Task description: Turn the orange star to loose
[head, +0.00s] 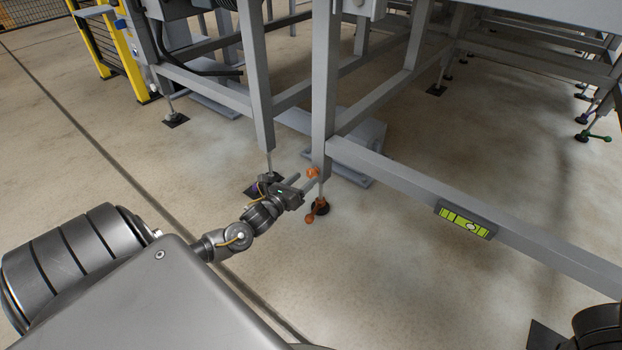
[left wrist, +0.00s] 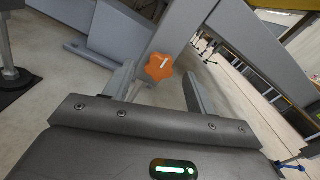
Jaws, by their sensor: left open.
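The orange star (head: 312,172) is a knob on the lower end of a grey frame leg, just above its foot. In the left wrist view the orange star (left wrist: 159,67) has rounded lobes and a short white mark pointing to the upper right. My left gripper (head: 305,181) is open beside the leg. In the left wrist view its two fingers stand on either side of the star, which appears between and slightly beyond the fingertips; I cannot tell whether they touch it. An orange lever (head: 314,211) sits lower on the foot. My right gripper is not seen.
The grey leg (head: 325,90) rises beside my left gripper, and a crossbar (head: 400,182) runs right from it. A spirit level (head: 465,220) is on the crossbar. Another leg (head: 257,80) stands just behind. The floor (head: 110,150) to the left is clear.

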